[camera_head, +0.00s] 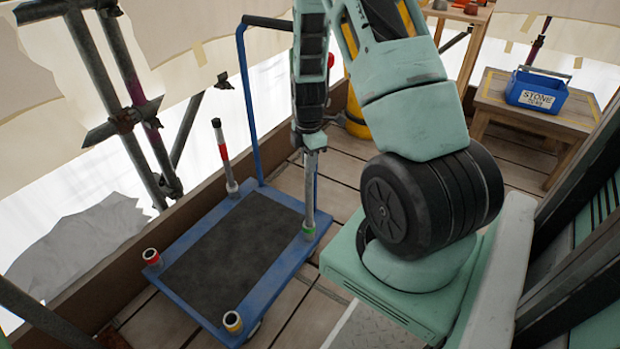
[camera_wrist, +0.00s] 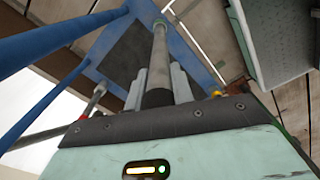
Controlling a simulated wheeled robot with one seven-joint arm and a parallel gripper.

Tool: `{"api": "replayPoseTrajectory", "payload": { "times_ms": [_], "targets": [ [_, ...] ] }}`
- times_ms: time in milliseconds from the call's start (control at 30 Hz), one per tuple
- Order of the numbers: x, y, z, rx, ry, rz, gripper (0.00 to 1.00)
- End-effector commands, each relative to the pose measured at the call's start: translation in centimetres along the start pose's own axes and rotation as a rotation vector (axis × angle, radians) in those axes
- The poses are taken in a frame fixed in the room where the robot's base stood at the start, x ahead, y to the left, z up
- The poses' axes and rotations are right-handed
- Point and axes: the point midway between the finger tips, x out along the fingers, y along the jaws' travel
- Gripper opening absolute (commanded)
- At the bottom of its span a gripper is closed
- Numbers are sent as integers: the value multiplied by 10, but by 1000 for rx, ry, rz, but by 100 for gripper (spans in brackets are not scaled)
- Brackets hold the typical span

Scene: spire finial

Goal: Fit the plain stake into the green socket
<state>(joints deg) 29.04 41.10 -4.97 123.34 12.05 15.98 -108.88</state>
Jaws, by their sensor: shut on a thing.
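The plain grey metal stake (camera_head: 311,190) hangs upright from my gripper (camera_head: 314,143), which is shut on its upper part. The green socket (camera_head: 309,229) is at the right corner of the blue cart. The stake's lower end meets the green socket's mouth in the head view; how deep it sits I cannot tell. In the wrist view the stake (camera_wrist: 159,55) runs away between my gripper's fingers (camera_wrist: 161,82). Its far end lines up with the green ring of the socket (camera_wrist: 160,21).
The blue cart (camera_head: 262,320) has a dark mat, a red-ringed socket (camera_head: 152,258) and a yellow-ringed socket (camera_head: 232,322). A red-and-white banded stake (camera_head: 222,148) stands at its back left corner.

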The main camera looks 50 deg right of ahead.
Motion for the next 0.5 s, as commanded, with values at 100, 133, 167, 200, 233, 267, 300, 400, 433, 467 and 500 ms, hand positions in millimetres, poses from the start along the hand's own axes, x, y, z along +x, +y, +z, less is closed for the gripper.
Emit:
{"api": "replayPoseTrajectory", "payload": {
  "times_ms": [100, 133, 167, 200, 233, 267, 300, 400, 433, 467, 500],
  "targets": [
    [12, 0, 0, 0, 0, -2, 0],
    [16, 0, 0, 0, 0, -2, 0],
    [21, 0, 0, 0, 0, -2, 0],
    [27, 0, 0, 0, 0, -2, 0],
    [32, 0, 0, 0, 0, -2, 0],
    [35, 0, 0, 0, 0, -1, 0],
    [38, 0, 0, 0, 0, -1, 0],
    [38, 0, 0, 0, 0, 0, 0],
    [37, 0, 0, 0, 0, 0, 0],
    [37, 0, 0, 0, 0, 0, 0],
    [37, 0, 0, 0, 0, 0, 0]
  ]
}}
